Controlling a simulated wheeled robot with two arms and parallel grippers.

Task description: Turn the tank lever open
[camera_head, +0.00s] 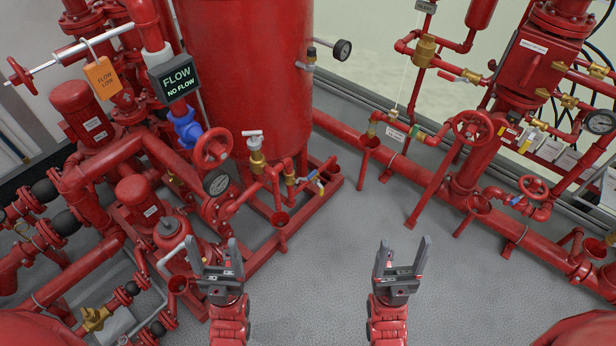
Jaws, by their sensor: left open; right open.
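The large red tank (245,75) stands upright at the upper middle. Low at its right side, a small valve with a lever (317,183), partly blue and yellow, sits on red piping; its exact angle is too small to tell. A white T-shaped handle (252,133) tops a brass valve (257,162) in front of the tank. My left gripper (214,248) is open and empty, in front of the pipework, lower left of the small lever. My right gripper (402,246) is open and empty over the grey floor. Neither gripper appears to touch anything.
A red handwheel (212,149) and a gauge (217,182) are left of the tank's front. Pumps and pipes crowd the left. Another red valve stand with a handwheel (472,127) is at right. The grey floor (335,245) between is clear.

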